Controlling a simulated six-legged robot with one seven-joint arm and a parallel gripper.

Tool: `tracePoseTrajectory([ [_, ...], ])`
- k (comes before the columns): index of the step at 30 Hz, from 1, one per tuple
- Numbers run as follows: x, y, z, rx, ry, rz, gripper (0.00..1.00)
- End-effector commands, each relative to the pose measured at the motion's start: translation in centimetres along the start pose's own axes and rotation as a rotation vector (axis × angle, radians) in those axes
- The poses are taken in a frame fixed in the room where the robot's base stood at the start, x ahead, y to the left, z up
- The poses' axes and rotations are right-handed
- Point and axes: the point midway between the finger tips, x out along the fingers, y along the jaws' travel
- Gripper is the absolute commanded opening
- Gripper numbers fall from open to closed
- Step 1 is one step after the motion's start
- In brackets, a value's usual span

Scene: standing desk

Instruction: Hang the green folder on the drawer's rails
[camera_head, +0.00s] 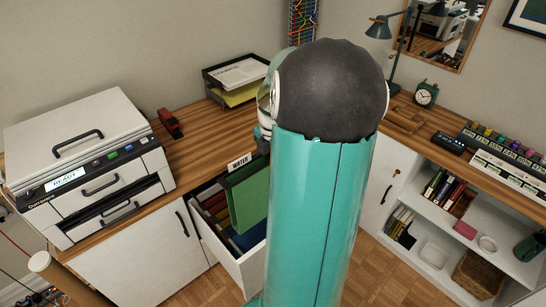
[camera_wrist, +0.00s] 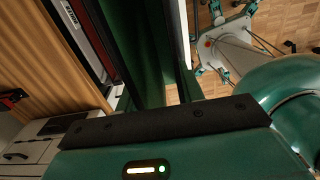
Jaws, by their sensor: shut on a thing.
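The green folder (camera_head: 249,198) stands nearly upright over the open drawer (camera_head: 243,264), with a white tab marked WATER (camera_head: 239,163) at its top. Its lower part reaches down into the drawer, beside the coloured folders (camera_head: 214,207) there. In the wrist view my gripper (camera_wrist: 165,118) is shut on the green folder (camera_wrist: 148,45), which shows as a dark green sheet. The drawer's rails are not clear, and I cannot tell whether the folder's hooks touch them.
A grey-white printer (camera_head: 85,150) stands on the wooden desk left of the drawer, with a red stapler (camera_head: 170,123) beside it. A black paper tray (camera_head: 238,78) sits behind. An open shelf unit (camera_head: 450,240) is at the right. My arm blocks the middle.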

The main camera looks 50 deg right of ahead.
Motion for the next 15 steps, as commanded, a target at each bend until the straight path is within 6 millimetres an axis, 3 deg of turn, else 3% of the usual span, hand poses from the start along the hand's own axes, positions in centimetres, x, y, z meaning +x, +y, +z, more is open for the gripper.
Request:
tracePoseTrajectory([
  [15, 3.3, -0.3, -0.1, 0.0, 0.001, 0.0, 0.0],
])
